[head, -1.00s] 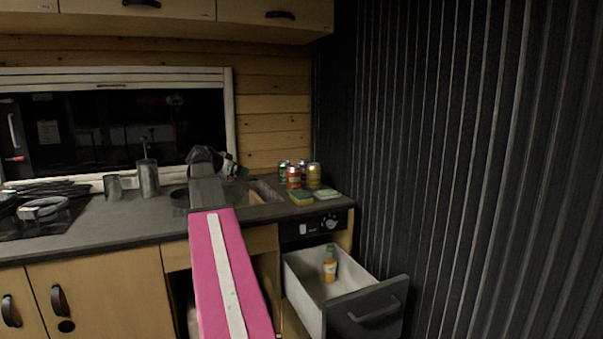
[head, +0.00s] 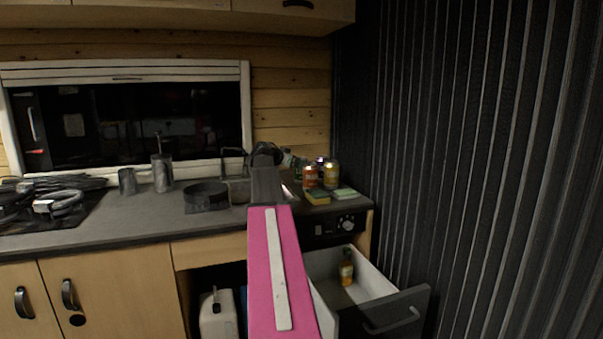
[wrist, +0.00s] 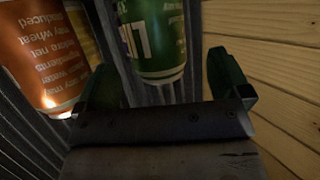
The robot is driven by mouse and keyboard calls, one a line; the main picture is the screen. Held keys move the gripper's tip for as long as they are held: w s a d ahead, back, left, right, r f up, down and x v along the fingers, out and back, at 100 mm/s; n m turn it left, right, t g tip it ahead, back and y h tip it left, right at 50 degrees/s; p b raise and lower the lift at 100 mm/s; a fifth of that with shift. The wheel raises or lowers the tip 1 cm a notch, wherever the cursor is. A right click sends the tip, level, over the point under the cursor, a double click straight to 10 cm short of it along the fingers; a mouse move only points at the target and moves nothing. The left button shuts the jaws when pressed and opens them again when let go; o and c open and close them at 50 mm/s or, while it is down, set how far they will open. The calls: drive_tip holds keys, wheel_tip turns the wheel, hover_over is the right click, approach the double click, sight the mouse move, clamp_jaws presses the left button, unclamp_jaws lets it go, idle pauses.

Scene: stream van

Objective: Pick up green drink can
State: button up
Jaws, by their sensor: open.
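The green drink can (wrist: 157,38) shows in the wrist view with white lettering, its lower end near my gripper. My gripper (wrist: 165,80) is open, with one dark green finger on each side of the can's lower end in the picture. I cannot tell how far the can lies between the fingers or whether they touch it. In the head view my gripper (head: 288,158) is at the back of the counter, just left of the group of cans. It and my arm mostly hide the green can there.
An orange can (head: 310,177) stands close by, also large at left in the wrist view (wrist: 40,55). A gold can (head: 331,173) is beside it. Sponges (head: 318,198) lie in front. Below, a drawer (head: 385,310) is open with a bottle (head: 346,268) inside.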

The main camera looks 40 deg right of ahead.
drive_tip(key=x, duration=0.4)
drive_tip(key=shift+d+f, duration=0.2)
drive_tip(key=shift+f, duration=0.25)
drive_tip(key=shift+s, duration=0.1)
drive_tip(key=c, duration=1.2)
drive_tip(key=shift+r, duration=0.15)
